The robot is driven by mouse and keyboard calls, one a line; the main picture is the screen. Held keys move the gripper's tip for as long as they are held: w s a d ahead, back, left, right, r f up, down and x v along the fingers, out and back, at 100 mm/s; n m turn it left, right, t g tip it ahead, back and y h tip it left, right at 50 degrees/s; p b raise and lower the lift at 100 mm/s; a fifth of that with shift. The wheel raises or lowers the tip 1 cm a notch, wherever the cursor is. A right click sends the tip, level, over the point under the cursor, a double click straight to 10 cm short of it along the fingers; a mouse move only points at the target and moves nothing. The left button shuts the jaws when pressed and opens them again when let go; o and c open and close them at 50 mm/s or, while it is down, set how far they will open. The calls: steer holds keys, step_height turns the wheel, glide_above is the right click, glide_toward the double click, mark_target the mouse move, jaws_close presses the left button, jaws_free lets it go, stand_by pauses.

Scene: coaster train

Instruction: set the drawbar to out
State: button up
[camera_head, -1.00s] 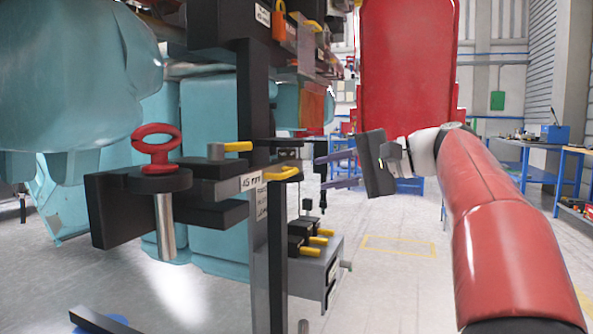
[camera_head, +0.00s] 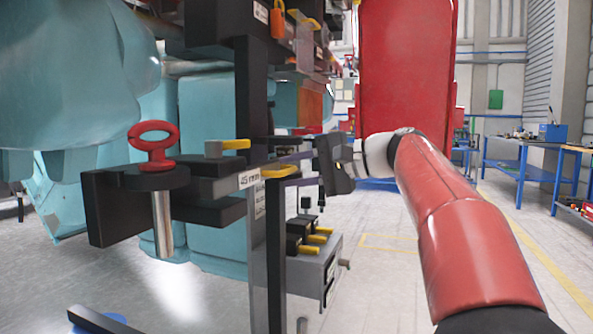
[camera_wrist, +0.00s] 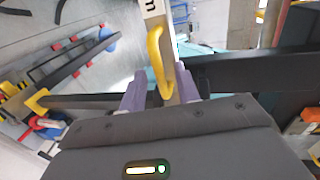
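A yellow loop handle (camera_head: 278,171) sits beside a white label reading 45 mm (camera_head: 249,178) on the dark coupling assembly. I cannot tell for sure which part is the drawbar. My gripper (camera_head: 288,170) is at this handle, coming from the right. In the wrist view the handle (camera_wrist: 155,52) reaches down between the two purple fingers of my gripper (camera_wrist: 160,88). The fingers stand apart on either side of it, and I see no firm grip. The fingertips are partly hidden by the handle and bar in the head view.
A red ring-topped pin (camera_head: 154,145) stands in the black coupling block at left. Another yellow handle (camera_head: 236,144) is just above left. A grey box with yellow levers (camera_head: 318,238) is below. Teal train bodies fill the left; open floor lies at right.

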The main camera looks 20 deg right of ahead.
jaws_close()
steer(key=s+d+m+t+h+b, duration=0.3)
steer(key=s+m+t+h+b, duration=0.2)
steer(key=s+m+h, duration=0.3)
steer(key=shift+s+t+h+b, duration=0.3)
steer(key=shift+s+t+h, duration=0.15)
steer(key=shift+s, duration=1.45)
steer(key=shift+o, duration=0.3)
jaws_free()
